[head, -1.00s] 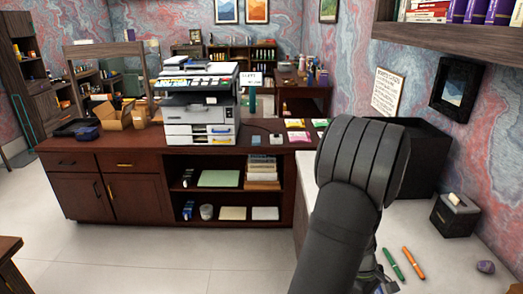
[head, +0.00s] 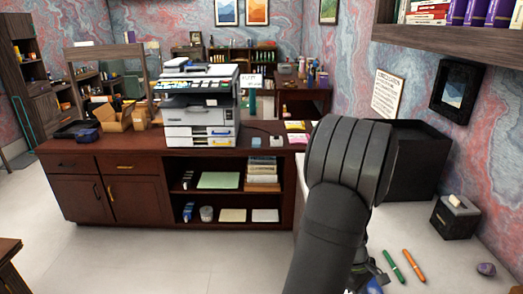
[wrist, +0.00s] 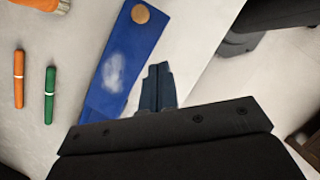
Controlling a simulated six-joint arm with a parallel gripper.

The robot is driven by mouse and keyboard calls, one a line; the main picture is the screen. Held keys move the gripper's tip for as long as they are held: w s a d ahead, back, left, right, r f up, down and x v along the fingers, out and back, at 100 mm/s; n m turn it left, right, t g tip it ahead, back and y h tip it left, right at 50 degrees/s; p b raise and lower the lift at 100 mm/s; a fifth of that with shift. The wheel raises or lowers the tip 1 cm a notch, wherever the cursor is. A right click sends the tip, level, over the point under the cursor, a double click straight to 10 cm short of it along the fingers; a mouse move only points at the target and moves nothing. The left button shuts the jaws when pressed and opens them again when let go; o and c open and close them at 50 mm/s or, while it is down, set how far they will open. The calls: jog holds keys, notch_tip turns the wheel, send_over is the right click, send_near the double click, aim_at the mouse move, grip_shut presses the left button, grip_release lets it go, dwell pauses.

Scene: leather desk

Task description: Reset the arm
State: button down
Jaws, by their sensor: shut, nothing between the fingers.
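My arm (head: 335,215) rises from the bottom of the head view and bends over the right-hand light desk. In the wrist view, my gripper (wrist: 157,75) has its two dark fingers together, with nothing between them. A blue flat item (wrist: 125,55) with a pale smudge and a round tan spot lies on the desk just left of the fingers. In the head view my arm hides most of it and my fingertips.
A green pen (head: 393,265) and an orange pen (head: 414,265) lie on the desk. A dark box (head: 410,165) and a small block holder (head: 455,216) stand by the wall. A printer (head: 200,105) stands on the wooden counter (head: 90,150).

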jog(key=v, duration=0.9)
jog(key=x, duration=1)
jog(key=shift+s+d, duration=0.1)
jog(key=shift+s, duration=0.1)
jog(key=s+d, duration=0.2)
jog(key=shift+s+d+f, duration=0.15)
jog(key=shift+s, duration=0.1)
jog(key=shift+w+d, duration=0.2)
jog(key=shift+w, duration=0.15)
jog(key=w, duration=1)
jog(key=w+d, duration=0.1)
jog(key=w, duration=0.4)
jog(key=w+a, duration=0.1)
jog(key=w, duration=0.1)
jog(key=shift+w+a, duration=0.35)
jog(key=shift+a, duration=0.05)
jog(key=shift+w+a+r, duration=0.2)
jog(key=shift+w+a, duration=0.25)
jog(key=shift+w, duration=0.1)
jog(key=v, duration=0.9)
jog(key=shift+r, duration=0.3)
